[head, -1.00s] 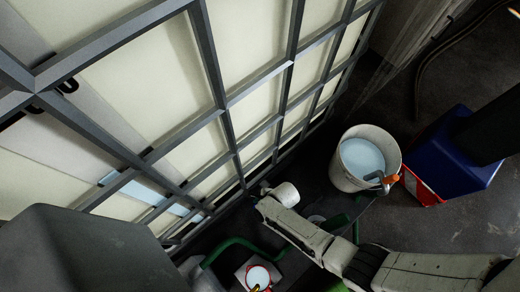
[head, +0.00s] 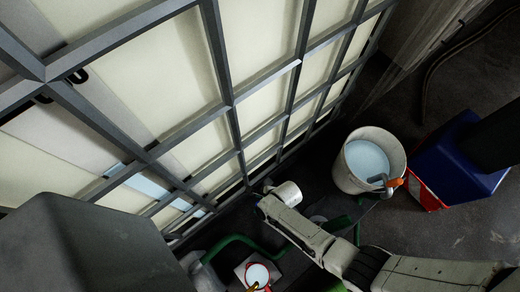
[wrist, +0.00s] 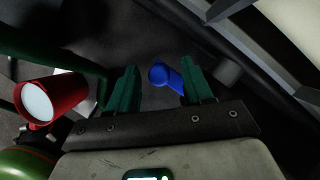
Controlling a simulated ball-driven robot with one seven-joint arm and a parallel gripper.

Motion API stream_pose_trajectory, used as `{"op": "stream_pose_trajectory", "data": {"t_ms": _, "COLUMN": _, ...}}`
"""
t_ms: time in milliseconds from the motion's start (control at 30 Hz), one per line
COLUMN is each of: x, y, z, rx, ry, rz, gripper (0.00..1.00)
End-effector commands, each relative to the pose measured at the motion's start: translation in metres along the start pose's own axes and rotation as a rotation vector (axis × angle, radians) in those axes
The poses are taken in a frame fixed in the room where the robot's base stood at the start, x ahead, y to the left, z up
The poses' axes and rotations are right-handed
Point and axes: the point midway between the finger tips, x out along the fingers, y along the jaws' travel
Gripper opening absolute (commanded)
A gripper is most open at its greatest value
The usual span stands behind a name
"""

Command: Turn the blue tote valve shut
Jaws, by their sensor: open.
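The blue tote valve (wrist: 164,75) shows in the wrist view as a rounded blue handle. It lies between and beyond the two green fingers of my gripper (wrist: 159,86), closer to the right finger. My gripper is open and nothing is held in it. I cannot tell whether the right finger touches the handle. In the head view my arm reaches down toward the foot of the caged tote (head: 230,100). The valve cannot be made out there, and the gripper's fingers are hidden.
Grey cage bars (wrist: 280,75) are close on the right.

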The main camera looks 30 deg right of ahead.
Motion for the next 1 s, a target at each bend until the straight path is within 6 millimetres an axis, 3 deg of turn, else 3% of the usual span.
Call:
{"op": "stream_pose_trajectory", "data": {"t_ms": 167, "x": -0.016, "y": 0.000, "z": 0.002, "rx": 0.002, "ry": -0.001, "rz": 0.000, "gripper": 0.50}}
{"op": "stream_pose_trajectory", "data": {"t_ms": 600, "x": -0.094, "y": 0.000, "z": 0.001, "rx": 0.002, "ry": -0.001, "rz": -0.001, "gripper": 0.50}}
{"op": "stream_pose_trajectory", "data": {"t_ms": 800, "x": -0.107, "y": 0.000, "z": 0.000, "rx": 0.001, "ry": 0.000, "rz": -0.001, "gripper": 0.50}}
{"op": "stream_pose_trajectory", "data": {"t_ms": 1000, "x": -0.108, "y": 0.000, "z": 0.000, "rx": 0.000, "ry": 0.000, "rz": 0.000, "gripper": 0.50}}
